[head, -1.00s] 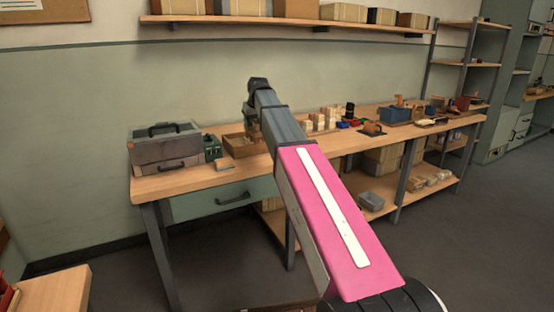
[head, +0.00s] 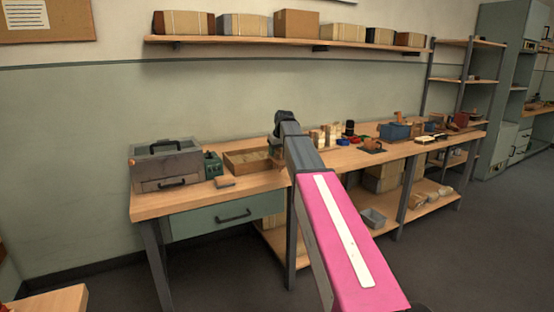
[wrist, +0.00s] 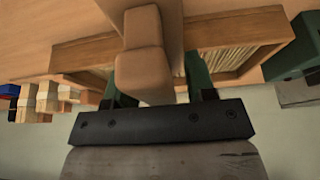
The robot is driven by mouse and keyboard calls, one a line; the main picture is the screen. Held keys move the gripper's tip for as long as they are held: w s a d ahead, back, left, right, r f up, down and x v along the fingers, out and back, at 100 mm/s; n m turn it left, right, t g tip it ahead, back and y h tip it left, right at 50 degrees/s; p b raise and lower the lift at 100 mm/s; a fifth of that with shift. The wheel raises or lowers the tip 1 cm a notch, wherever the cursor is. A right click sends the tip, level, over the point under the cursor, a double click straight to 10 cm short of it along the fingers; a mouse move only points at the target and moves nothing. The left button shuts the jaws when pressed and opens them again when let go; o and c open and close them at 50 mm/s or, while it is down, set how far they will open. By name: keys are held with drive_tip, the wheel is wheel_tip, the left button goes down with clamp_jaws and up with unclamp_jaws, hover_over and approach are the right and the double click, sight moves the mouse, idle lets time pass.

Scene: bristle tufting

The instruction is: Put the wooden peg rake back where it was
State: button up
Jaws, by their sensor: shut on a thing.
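My gripper (wrist: 158,88) is shut on a smooth brown wooden piece (wrist: 146,72), which looks like the wooden peg rake. Its blunt end points toward the wrist camera between the green fingers; no pegs can be made out. In the wrist view the piece overlaps the wooden tray (wrist: 238,22); contact with the tray cannot be told. In the head view my gripper (head: 276,149) is at the right end of the tray (head: 236,171), over the workbench (head: 165,202). My arm hides part of this area, and the rake is not distinct there.
A grey toolbox (head: 160,165) and a green device (head: 213,165) stand left of the tray. A small brown block (head: 225,182) lies before it. The front left bench is clear.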

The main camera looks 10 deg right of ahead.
sight(277, 156)
drive_tip(key=shift+f, duration=1.7)
drive_tip(key=shift+f, duration=0.1)
drive_tip(key=o, duration=1)
drive_tip(key=v, duration=1.2)
